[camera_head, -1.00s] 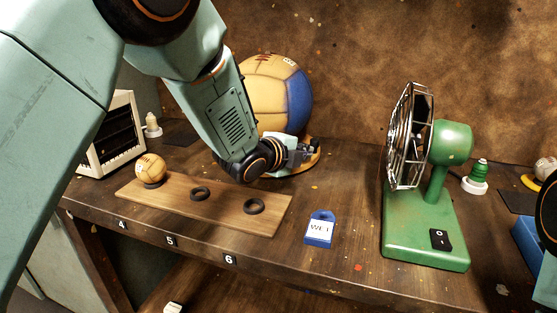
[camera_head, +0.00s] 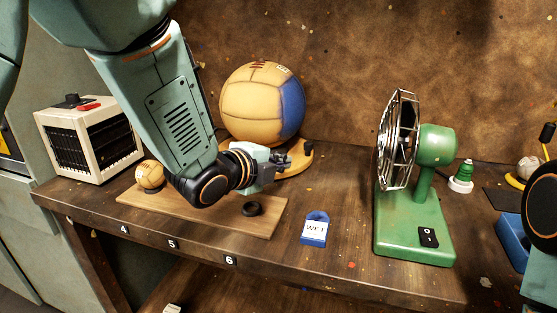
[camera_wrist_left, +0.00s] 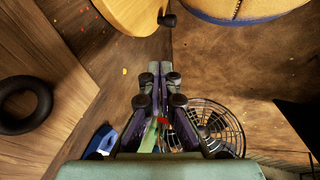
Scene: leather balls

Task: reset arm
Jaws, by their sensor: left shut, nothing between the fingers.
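My left arm comes in from the left in the head view. Its gripper (camera_head: 284,160) is shut and empty above the workbench, in front of the round wooden stand of the large ball. In the left wrist view the two fingers (camera_wrist_left: 161,66) meet with nothing between them. The large tan and blue leather ball (camera_head: 262,104) rests on its stand (camera_head: 297,165) at the back. A small tan ball (camera_head: 150,175) sits at the left end of a wooden board (camera_head: 222,222). A black ring (camera_head: 252,209) lies on the board's right part. My right gripper is out of view.
A green fan (camera_head: 414,226) stands right of centre, also visible in the left wrist view (camera_wrist_left: 215,128). A white heater (camera_head: 88,138) stands at the left. A green-topped bottle (camera_head: 462,175) stands behind the fan.

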